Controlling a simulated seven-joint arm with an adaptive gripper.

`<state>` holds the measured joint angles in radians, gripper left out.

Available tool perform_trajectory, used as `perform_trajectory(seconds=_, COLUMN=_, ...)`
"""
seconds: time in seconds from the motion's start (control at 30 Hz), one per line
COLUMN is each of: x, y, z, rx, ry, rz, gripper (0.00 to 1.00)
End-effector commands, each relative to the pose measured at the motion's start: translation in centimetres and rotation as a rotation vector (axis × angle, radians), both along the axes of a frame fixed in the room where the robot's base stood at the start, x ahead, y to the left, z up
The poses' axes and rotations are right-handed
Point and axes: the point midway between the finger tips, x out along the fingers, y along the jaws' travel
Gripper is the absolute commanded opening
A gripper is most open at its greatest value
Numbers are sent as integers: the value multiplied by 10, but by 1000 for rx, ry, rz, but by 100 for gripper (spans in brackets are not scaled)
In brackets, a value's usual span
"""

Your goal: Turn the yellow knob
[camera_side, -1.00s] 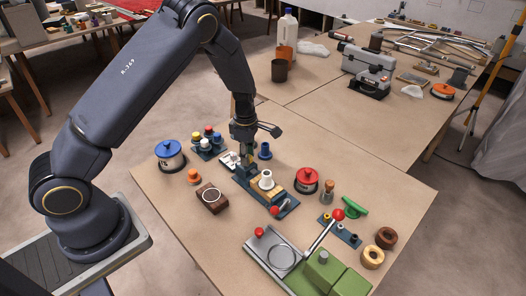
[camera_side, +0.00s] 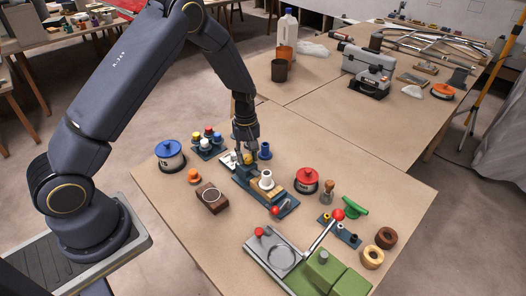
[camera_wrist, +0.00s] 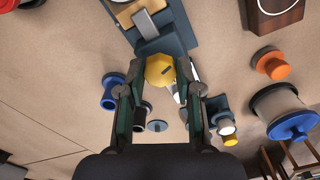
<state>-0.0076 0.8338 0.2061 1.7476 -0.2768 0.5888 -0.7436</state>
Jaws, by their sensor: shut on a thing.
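The yellow knob (camera_wrist: 160,67) is faceted, with a dark mark on its face. It sits at the end of the dark blue base plate (camera_wrist: 178,28). In the side view the yellow knob (camera_side: 248,158) shows at the far end of the plate, under my wrist. My gripper (camera_wrist: 161,78) has one finger on each side of the knob and is shut on it. In the side view my gripper (camera_side: 241,156) points down over the plate and partly hides the knob.
Close by stand a blue spool-shaped piece (camera_side: 264,151), a rack of coloured-top pegs (camera_side: 208,141) and a white piece (camera_side: 266,181) on the same plate. A red-lidded can (camera_side: 307,180) is to the right. Bare tabletop lies at the left front (camera_side: 180,225).

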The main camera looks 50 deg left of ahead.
Motion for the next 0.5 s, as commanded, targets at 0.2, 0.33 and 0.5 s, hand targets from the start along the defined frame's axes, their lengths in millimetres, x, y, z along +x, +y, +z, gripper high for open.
perform_trajectory(seconds=0.2, x=0, y=1, z=1, rx=0, ry=-1, rz=-205, gripper=0)
perform_trajectory(seconds=0.33, x=0, y=1, z=1, rx=0, ry=-1, rz=-328, gripper=0)
perform_trajectory(seconds=0.5, x=0, y=1, z=0, rx=1, ry=-2, rz=-490, gripper=0)
